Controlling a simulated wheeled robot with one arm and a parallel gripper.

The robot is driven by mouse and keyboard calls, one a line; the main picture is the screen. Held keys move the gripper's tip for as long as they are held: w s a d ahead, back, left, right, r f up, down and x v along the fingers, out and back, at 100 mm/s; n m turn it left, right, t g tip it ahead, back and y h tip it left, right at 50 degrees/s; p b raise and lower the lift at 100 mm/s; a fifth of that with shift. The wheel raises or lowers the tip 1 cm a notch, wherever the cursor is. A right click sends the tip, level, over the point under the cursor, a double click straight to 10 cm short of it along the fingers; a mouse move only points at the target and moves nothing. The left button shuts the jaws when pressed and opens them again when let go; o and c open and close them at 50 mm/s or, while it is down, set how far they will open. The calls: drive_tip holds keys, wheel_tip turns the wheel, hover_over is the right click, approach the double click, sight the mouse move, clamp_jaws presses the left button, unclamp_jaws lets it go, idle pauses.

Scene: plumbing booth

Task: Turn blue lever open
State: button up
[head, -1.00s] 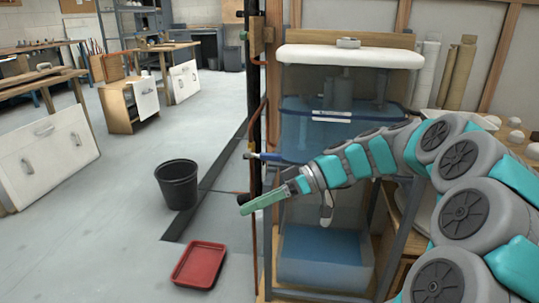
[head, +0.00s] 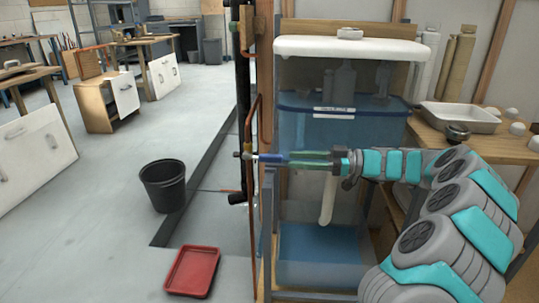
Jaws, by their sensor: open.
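The blue lever (head: 272,157) sticks out to the right from a small valve (head: 248,156) on the copper pipe, left of the clear cistern. It lies roughly level in the picture. My gripper (head: 291,158) comes in from the right, with its two green fingers apart, one above the other. The fingertips are at the lever's right end, and a blue strip shows between the fingers. I cannot tell whether the fingers touch the lever.
The clear cistern (head: 390,121) with a white lid stands just behind my gripper. A dark upright pipe (head: 245,80) runs left of the valve. A black bucket (head: 164,187) and a red tray (head: 192,271) stand on the floor, left. A wooden bench (head: 435,133) is at right.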

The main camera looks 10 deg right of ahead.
sight(261, 157)
drive_tip(key=p+x, duration=0.1)
drive_tip(key=x, duration=0.6)
drive_tip(key=shift+w+a, duration=0.2)
drive_tip(key=shift+a, duration=0.1)
clamp_jaws()
idle(1.3)
